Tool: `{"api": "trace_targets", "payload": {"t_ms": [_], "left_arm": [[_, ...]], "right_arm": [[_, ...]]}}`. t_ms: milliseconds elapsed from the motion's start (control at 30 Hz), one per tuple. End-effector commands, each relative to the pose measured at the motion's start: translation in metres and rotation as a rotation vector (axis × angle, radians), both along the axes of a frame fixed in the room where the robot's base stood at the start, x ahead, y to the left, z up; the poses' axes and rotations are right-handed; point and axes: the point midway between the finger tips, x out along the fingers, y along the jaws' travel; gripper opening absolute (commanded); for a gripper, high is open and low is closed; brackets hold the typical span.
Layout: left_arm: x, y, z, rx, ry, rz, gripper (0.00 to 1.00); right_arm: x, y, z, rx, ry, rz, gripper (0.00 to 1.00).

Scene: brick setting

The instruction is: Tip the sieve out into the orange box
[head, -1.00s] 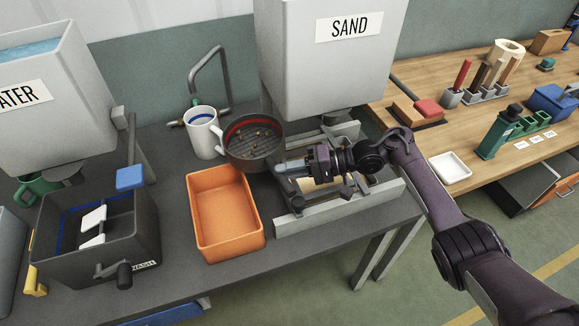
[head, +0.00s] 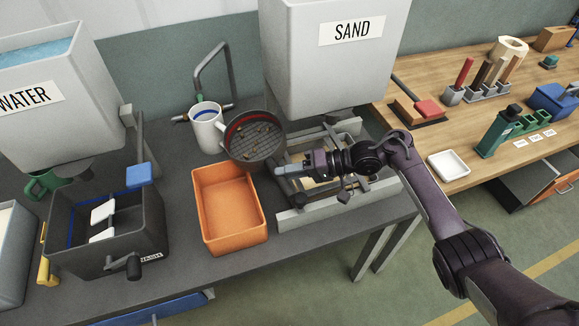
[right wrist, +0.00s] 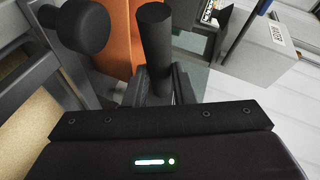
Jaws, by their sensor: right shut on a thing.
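The sieve (head: 262,152) is a dark round pan with a red band inside and several small tan bits on its mesh. In the head view it is just behind the back right corner of the orange box (head: 236,243), its mesh facing my head camera. The box looks empty. My right gripper (head: 284,171) is at the sieve's near right side. In the right wrist view my right gripper (right wrist: 153,85) is shut on a dark upright cylinder (right wrist: 154,35), which looks like the sieve's handle. The sieve's pan cannot be made out there. My left gripper is out of view.
A white mug (head: 208,135) stands close left of the sieve. The sand hopper (head: 325,75) is behind it, with a grey metal frame (head: 330,207) under my right gripper. A dark bin with a crank (head: 150,225) is left of the box.

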Motion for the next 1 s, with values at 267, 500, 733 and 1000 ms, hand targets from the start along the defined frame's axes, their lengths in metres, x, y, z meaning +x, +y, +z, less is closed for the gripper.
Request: {"api": "trace_targets", "payload": {"t_ms": [267, 500, 733, 1000], "left_arm": [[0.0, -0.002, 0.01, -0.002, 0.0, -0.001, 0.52], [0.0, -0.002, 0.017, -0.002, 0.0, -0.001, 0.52], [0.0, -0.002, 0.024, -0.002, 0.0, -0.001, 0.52], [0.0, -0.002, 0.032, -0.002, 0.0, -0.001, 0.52]], "right_arm": [[-0.005, 0.004, -0.001, -0.033, -0.057, 0.0, 0.0], [-0.009, 0.007, -0.002, -0.062, -0.1, 0.0, 0.0], [-0.012, 0.009, -0.001, -0.085, -0.132, 0.001, 0.0], [-0.017, 0.012, 0.001, -0.114, -0.176, 0.001, 0.0]]}}
